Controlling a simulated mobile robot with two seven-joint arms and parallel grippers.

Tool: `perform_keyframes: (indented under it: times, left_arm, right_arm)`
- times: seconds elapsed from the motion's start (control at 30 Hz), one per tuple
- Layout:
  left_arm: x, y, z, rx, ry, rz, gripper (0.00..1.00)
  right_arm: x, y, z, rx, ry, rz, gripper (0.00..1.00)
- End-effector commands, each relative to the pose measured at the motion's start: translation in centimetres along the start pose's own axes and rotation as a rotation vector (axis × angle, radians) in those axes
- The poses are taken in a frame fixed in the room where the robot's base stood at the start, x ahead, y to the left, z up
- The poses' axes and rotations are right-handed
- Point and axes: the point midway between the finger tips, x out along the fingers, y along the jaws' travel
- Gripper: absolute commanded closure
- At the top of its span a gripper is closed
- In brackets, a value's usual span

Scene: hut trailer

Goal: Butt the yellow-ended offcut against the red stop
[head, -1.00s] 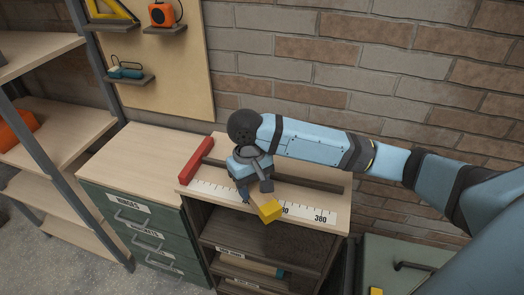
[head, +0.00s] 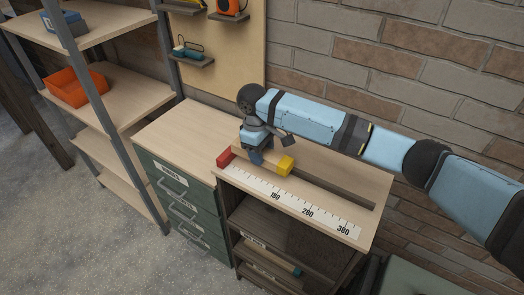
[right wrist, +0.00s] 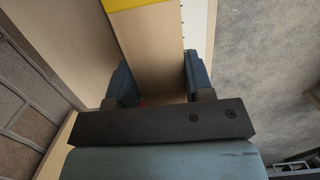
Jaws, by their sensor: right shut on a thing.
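The offcut (head: 272,159) is a pale wood piece with a yellow end (head: 286,165), lying roughly along the ruler strip, its yellow end pointing right. My right gripper (head: 256,158) is shut on it near its middle. In the right wrist view the offcut (right wrist: 150,45) runs between both fingers, with yellow at the top edge. The red stop (head: 224,158) is at the left end of the bench top; its back part is hidden. The offcut's plain end is close to the stop, but I cannot tell whether they touch. My left gripper is not in view.
A white ruler strip (head: 293,205) runs along the bench front, and a dark fence (head: 335,188) runs behind it. A green drawer cabinet (head: 180,205) stands left. A shelf rack (head: 95,95) with an orange bin (head: 78,88) is further left. A brick wall rises behind.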

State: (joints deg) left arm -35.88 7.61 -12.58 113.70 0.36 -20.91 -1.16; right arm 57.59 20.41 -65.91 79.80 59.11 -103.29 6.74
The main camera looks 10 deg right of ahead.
Motion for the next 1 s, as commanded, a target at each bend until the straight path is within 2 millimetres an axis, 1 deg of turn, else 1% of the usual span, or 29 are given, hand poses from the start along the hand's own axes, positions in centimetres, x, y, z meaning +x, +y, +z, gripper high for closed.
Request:
perform_keyframes:
  times: [0.03, 0.1, 0.37, 0.43, 0.63, 1.0]
  left_arm:
    - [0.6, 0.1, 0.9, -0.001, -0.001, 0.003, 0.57]
    - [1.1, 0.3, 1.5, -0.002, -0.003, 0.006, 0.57]
    - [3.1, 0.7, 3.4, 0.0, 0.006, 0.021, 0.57]
    - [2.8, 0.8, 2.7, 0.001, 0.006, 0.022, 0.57]
    - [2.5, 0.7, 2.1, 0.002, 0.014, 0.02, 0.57]
    - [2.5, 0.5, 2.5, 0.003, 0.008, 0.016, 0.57]
  right_arm:
    - [0.9, 0.0, -0.1, 0.0, 0.001, 0.001, 0.79]
    - [1.7, 0.0, -0.2, 0.001, 0.001, 0.001, 0.79]
    - [4.4, 0.0, -0.6, 0.002, 0.001, -0.001, 0.79]
    - [4.3, -0.1, -0.6, 0.002, 0.0, -0.002, 0.79]
    - [5.4, 0.0, -0.8, 0.002, 0.001, -0.002, 0.79]
    - [5.5, 0.0, -0.8, 0.002, 0.001, -0.001, 0.79]
